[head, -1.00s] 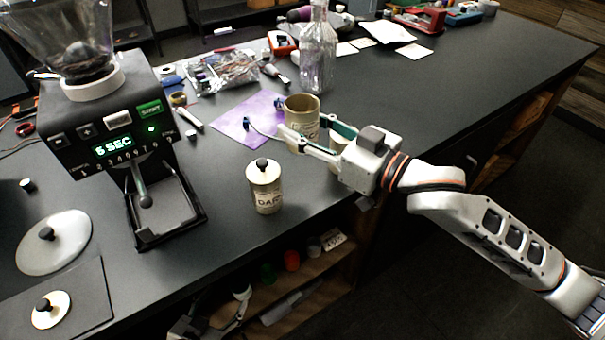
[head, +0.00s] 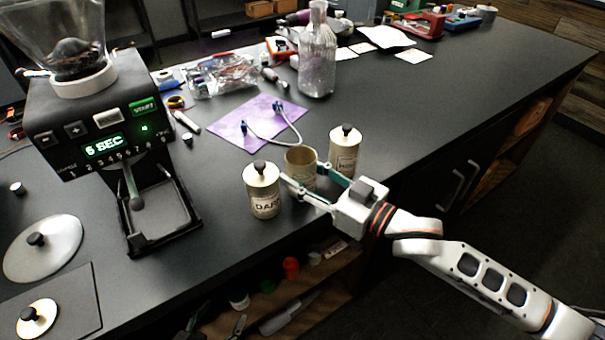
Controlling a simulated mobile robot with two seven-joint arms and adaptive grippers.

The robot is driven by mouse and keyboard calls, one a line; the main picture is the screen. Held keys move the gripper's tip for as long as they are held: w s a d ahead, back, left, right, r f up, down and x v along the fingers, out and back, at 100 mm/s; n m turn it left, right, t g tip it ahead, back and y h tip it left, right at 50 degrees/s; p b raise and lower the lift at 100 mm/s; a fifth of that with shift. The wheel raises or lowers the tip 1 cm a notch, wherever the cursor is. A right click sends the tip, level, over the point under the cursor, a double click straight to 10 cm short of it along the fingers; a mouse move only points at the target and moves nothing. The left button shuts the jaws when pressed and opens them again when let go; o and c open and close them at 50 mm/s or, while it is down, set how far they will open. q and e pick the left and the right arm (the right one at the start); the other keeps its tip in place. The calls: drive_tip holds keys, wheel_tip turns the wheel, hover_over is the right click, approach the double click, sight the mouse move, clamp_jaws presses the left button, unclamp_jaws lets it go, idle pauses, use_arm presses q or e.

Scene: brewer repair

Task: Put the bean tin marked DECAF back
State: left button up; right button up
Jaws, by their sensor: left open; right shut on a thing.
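My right gripper (head: 312,186) is shut on an open, lidless tin (head: 301,160) between two lidded tins. The fingers cover most of its label, so I cannot read it. Its base is hidden; I cannot tell whether it touches the counter. The left lidded tin (head: 263,193) has a label that seems to read DARK. The right lidded tin (head: 345,150) has a label too small to read. What looks like my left gripper (head: 215,327) shows at the bottom edge, open and empty, in front of the shelf. A small knobbed lid (head: 36,319) lies on a dark mat at lower left.
A purple sheet (head: 235,125) with a cable lies behind the tins. A glass bottle (head: 317,65) stands further back. The counter at right is clear.

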drive_tip(key=o, duration=1.2)
drive_tip(key=shift+f, duration=0.1)
drive_tip(key=shift+o, duration=0.2)
drive_tip(key=shift+s+d, duration=0.1)
drive_tip(key=shift+d, duration=0.05)
drive_tip(key=v, duration=1.1)
drive_tip(key=shift+s+d+r, duration=0.2)
drive_tip(key=shift+d+r, duration=0.05)
drive_tip(key=shift+d, duration=0.05)
